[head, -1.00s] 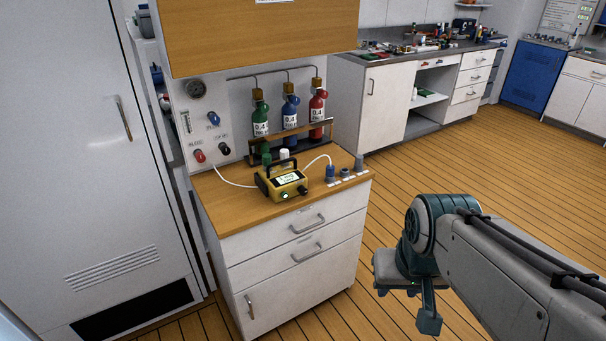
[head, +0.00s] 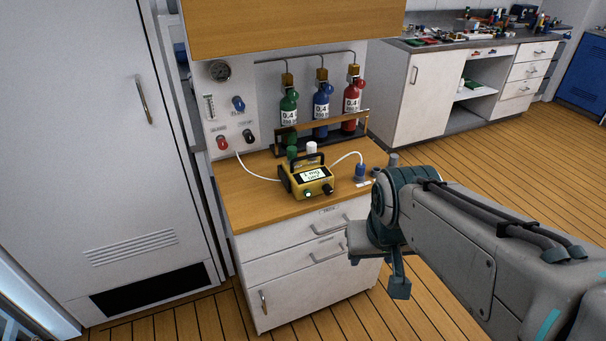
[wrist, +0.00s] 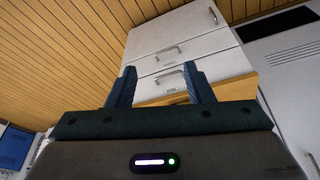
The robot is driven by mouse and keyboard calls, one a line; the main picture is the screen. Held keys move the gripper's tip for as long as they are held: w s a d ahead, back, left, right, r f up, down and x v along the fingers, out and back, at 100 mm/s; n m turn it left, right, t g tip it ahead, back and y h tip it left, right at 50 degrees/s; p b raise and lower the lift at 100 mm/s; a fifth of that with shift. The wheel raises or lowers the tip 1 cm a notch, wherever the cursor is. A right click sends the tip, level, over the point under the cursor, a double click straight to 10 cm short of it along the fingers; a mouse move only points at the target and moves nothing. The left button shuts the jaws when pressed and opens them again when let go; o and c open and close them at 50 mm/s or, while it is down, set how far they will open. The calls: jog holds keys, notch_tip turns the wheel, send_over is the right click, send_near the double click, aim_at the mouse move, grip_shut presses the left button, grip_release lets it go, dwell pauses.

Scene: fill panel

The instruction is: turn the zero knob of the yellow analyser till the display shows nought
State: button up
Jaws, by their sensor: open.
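The yellow analyser (head: 312,179) stands on the wooden counter top in the head view. Its front has a small lit display (head: 313,174) whose reading is too small to make out. A dark knob (head: 328,188) sits low on the right of its front, and a green-lit round part sits left of it. Which control is the zero knob, I cannot tell. My gripper (wrist: 158,88) is open and empty in the wrist view, facing the white drawers. In the head view it hangs in front of the cabinet, lower right of the analyser and apart from it.
The wooden counter (head: 262,207) tops a white drawer cabinet. Green, blue and red bottles (head: 321,108) stand in a rack behind the analyser. White tubes run from the analyser to the gas panel (head: 228,110) and to a blue-topped fitting (head: 360,171). A wooden cupboard (head: 290,25) hangs above.

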jog(key=w+d+f+t+h+b, duration=0.1)
jog(key=w+d+f+t+b, duration=0.3)
jog(key=w, duration=0.4)
jog(key=w+d+f+t+b, duration=0.25)
jog(key=w+f+b, duration=0.3)
jog(key=w, duration=0.35)
jog(key=n+t+y+b, duration=0.3)
jog(key=t+y+b, duration=0.4)
jog(key=y+b, duration=0.15)
send_near(329, 192)
jog(key=shift+h, duration=0.45)
jog(key=x, duration=0.9)
jog(key=shift+w+a+r+b, duration=0.2)
jog(key=shift+r+b, duration=0.05)
jog(key=shift+b, duration=0.15)
jog(key=c, duration=1)
